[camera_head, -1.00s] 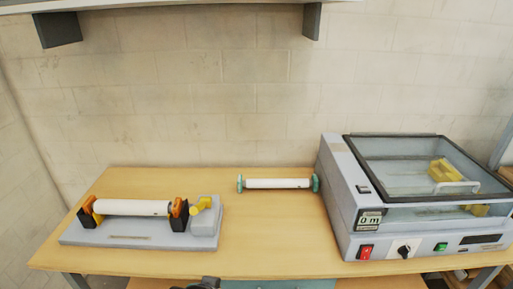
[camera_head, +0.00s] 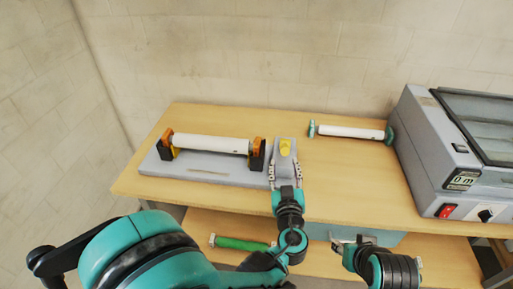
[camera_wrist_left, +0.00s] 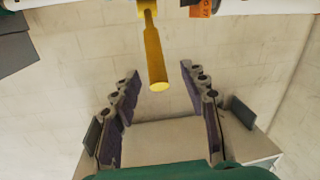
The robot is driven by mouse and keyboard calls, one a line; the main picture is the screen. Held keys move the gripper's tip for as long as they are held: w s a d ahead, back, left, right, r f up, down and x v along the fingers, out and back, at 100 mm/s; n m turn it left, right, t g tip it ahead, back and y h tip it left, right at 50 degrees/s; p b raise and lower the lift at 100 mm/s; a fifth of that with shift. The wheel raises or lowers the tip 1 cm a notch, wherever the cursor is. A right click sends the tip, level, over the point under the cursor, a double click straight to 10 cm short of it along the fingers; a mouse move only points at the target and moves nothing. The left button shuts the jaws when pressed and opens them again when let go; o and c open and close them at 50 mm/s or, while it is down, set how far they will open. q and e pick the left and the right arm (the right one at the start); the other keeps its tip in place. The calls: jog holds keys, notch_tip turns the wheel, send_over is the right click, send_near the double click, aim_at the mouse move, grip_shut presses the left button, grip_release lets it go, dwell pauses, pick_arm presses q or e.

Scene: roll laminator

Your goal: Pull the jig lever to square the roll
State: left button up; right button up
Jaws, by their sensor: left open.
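The jig is a grey base (camera_head: 210,165) on the table with black end posts and orange clamps, holding a white roll (camera_head: 210,143). Its yellow lever (camera_head: 285,147) stands on the raised right end of the base. My left gripper (camera_head: 285,167) is open at that end, its fingers on either side of the lever in the head view. In the left wrist view the lever (camera_wrist_left: 154,55) hangs down between the open fingers (camera_wrist_left: 160,78), with a gap on both sides. My right gripper (camera_head: 354,240) is low at the table's front; its opening is unclear.
A second white roll with green ends (camera_head: 350,132) lies behind and right of the jig. The grey laminator (camera_head: 425,150) stands at the right. A green roll (camera_head: 240,243) lies on the lower shelf.

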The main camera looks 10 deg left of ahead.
pick_arm(q)
jog(key=w+b, duration=0.1)
jog(key=w, duration=0.6)
jog(key=shift+w+a, duration=0.15)
jog(key=shift+w, duration=0.2)
jog(key=shift+c, duration=0.2)
grip_shut()
